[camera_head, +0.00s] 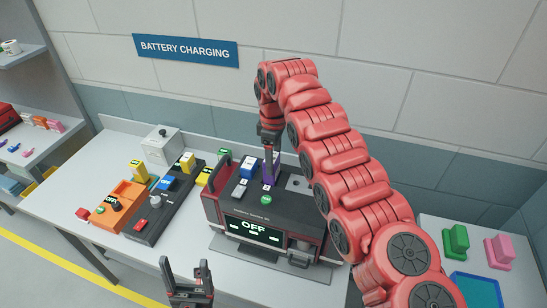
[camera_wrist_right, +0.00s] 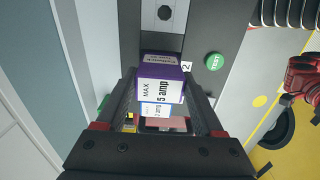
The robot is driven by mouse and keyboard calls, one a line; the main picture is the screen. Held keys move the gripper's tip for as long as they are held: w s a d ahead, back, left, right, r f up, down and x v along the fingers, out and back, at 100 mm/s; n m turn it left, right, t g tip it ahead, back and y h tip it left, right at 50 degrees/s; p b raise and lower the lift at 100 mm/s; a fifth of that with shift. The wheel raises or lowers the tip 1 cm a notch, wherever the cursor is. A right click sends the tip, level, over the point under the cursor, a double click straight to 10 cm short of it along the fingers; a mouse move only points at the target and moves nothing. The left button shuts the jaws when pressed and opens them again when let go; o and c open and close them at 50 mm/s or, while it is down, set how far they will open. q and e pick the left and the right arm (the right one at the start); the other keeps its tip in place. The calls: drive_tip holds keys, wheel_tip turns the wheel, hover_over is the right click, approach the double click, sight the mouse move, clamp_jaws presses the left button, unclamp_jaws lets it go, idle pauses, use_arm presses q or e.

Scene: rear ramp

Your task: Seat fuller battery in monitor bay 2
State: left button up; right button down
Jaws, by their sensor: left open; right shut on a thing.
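The monitor (camera_head: 225,212) stands on the bench, its front display reading OFF. A purple battery (camera_head: 271,172) is upright on or just over the monitor's top; I cannot tell how deep it sits. My right gripper (camera_head: 269,150) is shut on it from above. In the right wrist view the purple battery (camera_wrist_right: 160,90) shows a "MAX 5 amp" label between the fingers of the right gripper (camera_wrist_right: 165,100), beside a printed "2" and a green TEST button (camera_wrist_right: 214,61). A blue-and-white battery (camera_head: 249,167) stands in the monitor left of it. My left gripper (camera_head: 189,283) is open and empty, low in front of the bench.
A dark charging strip (camera_head: 153,222) with blue and yellow batteries and an orange unit (camera_head: 118,205) stand left of the monitor. A grey box (camera_head: 161,143) is behind. Green (camera_head: 456,241) and pink (camera_head: 499,251) blocks and a blue tray (camera_head: 475,290) lie right. My right arm crosses above the bench.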

drive_tip(key=shift+f+b, duration=1.5)
drive_tip(key=shift+f, duration=0.7)
unclamp_jaws()
drive_tip(key=shift+r, duration=0.2)
wheel_tip(320, 180, up, 2)
drive_tip(key=shift+r+b, duration=0.1)
drive_tip(key=shift+b, duration=0.5)
wheel_tip(320, 180, up, 4)
drive_tip(key=shift+a+f+p, duration=0.1)
drive_tip(key=shift+a+p, duration=0.05)
drive_tip(key=shift+p, duration=0.95)
wheel_tip(320, 180, up, 11)
drive_tip(key=p, duration=1.1)
drive_tip(key=shift+d, duration=0.2)
